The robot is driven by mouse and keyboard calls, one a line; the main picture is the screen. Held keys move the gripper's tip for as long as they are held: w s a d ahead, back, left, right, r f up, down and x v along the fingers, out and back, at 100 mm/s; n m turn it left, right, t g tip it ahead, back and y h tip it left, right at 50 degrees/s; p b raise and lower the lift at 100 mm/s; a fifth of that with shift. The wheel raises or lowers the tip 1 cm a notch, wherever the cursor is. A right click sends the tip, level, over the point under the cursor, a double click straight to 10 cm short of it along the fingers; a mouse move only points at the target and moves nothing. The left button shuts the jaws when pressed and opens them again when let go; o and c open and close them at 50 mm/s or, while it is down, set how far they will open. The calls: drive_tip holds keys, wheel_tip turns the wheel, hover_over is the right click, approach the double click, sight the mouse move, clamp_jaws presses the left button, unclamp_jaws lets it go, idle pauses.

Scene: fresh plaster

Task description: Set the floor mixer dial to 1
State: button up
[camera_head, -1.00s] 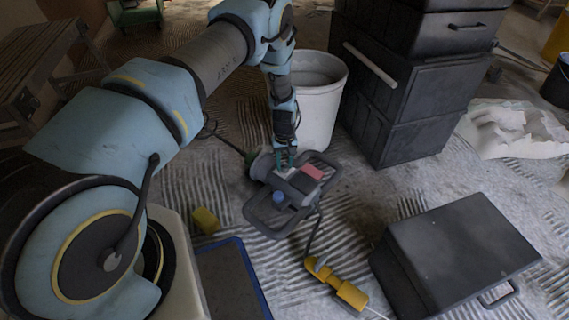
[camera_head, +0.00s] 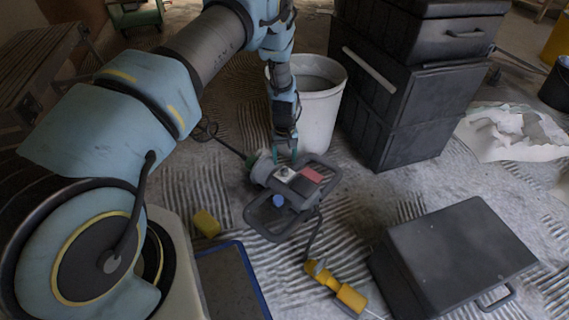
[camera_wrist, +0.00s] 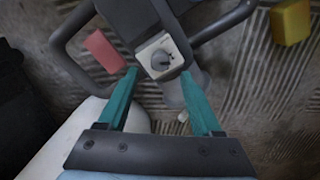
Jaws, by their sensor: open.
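The floor mixer (camera_head: 264,208) lies on the floor in the middle of the head view, with dark looped handles, a blue knob and a red block. Its dial (camera_head: 285,173) is a grey knob on a pale square plate. In the wrist view the dial (camera_wrist: 161,59) sits just beyond the fingertips, roughly between them. The marks on the plate are too small to read. My gripper (camera_wrist: 158,72) has green fingers, open and empty, apart from the dial. In the head view my gripper (camera_head: 285,155) is just behind the dial.
A white bucket (camera_head: 318,112) stands close behind my gripper. Black stacked boxes (camera_head: 400,95) rise to the right, and a dark case (camera_head: 455,250) lies front right. A yellow sponge (camera_head: 206,223) and a blue-edged tray (camera_head: 232,285) are at left front.

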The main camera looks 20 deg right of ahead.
sight(284, 170)
wheel_tip(284, 170, up, 6)
drive_tip(key=shift+f+p, duration=0.15)
drive_tip(key=shift+p, duration=0.35)
